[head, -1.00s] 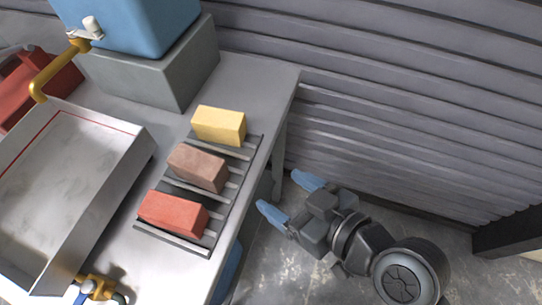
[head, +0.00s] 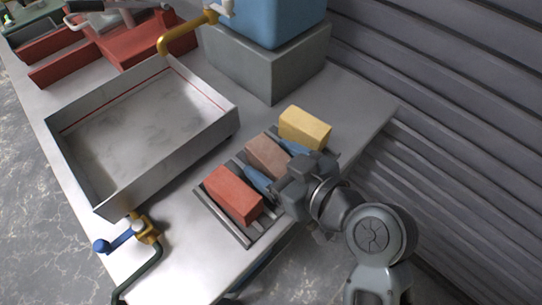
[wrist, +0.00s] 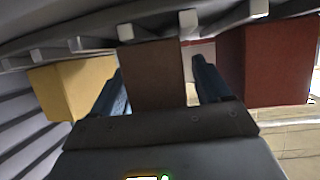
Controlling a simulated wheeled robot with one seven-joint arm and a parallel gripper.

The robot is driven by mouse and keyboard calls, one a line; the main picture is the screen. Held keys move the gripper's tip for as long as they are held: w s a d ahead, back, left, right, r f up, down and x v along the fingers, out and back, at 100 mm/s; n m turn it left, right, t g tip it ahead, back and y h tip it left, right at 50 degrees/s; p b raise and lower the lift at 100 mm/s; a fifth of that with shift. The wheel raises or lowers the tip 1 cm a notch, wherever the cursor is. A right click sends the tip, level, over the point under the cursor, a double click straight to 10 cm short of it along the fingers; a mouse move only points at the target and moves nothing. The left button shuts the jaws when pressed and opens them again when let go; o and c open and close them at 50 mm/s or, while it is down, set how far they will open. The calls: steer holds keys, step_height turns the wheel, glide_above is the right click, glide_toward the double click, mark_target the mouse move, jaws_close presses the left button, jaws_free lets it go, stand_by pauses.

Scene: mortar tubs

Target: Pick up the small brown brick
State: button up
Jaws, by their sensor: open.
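The small brown brick (head: 268,154) lies on the slatted rack (head: 225,214) between the yellow brick (head: 304,127) and the red brick (head: 233,194). My gripper (head: 274,167) is open, with one blue finger on each side of the brown brick. In the wrist view the brown brick (wrist: 152,75) stands between the two blue fingers (wrist: 158,88), with the yellow brick (wrist: 72,88) to the left and the red brick (wrist: 268,65) to the right. The near end of the brown brick is partly hidden by my gripper in the head view. I cannot tell whether the fingers touch it.
A shallow metal basin (head: 231,118) is left of the rack. A blue container (head: 285,18) on a grey block (head: 262,68) stands behind. A brass valve (head: 146,230) is at the front. Corrugated wall (head: 445,75) bounds the right. The table's far right corner is clear.

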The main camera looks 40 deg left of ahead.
steer(key=shift+w+a+f, duration=0.1)
steer(key=shift+a+f, duration=0.2)
steer(key=shift+a, duration=0.2)
steer(key=c, duration=1.3)
steer(key=shift+r, duration=0.1)
steer(key=shift+c, duration=0.3)
steer(key=shift+r, duration=0.1)
